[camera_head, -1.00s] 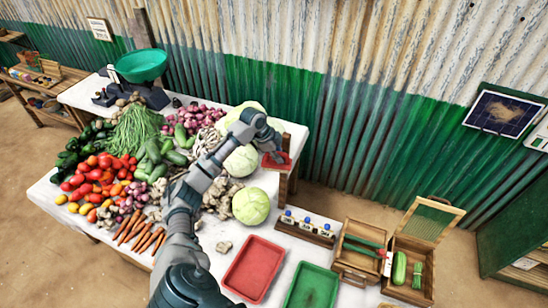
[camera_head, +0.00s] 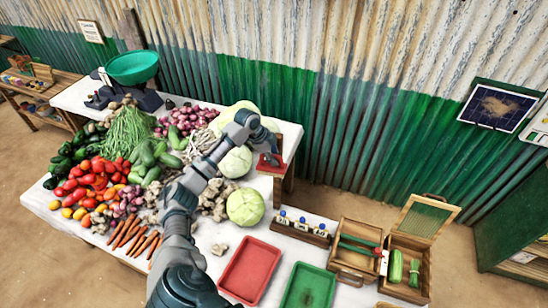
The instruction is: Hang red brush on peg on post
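My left gripper (camera_head: 268,157) is at the far right corner of the vegetable table, beside a small wooden post (camera_head: 279,178). A red thing, likely the red brush (camera_head: 268,167), shows right at the fingertips, against the post. It is small and partly covered by the gripper, so I cannot tell whether the fingers are closed on it or whether it rests on a peg. The peg itself cannot be made out. My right gripper is out of view.
Cabbages (camera_head: 245,207) lie close to my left forearm, with piled vegetables to the left. A red tray (camera_head: 249,272), a green tray (camera_head: 308,288), a bottle rack (camera_head: 301,228) and wooden boxes (camera_head: 354,262) stand at the front right. A green scale pan (camera_head: 133,67) is at the back left.

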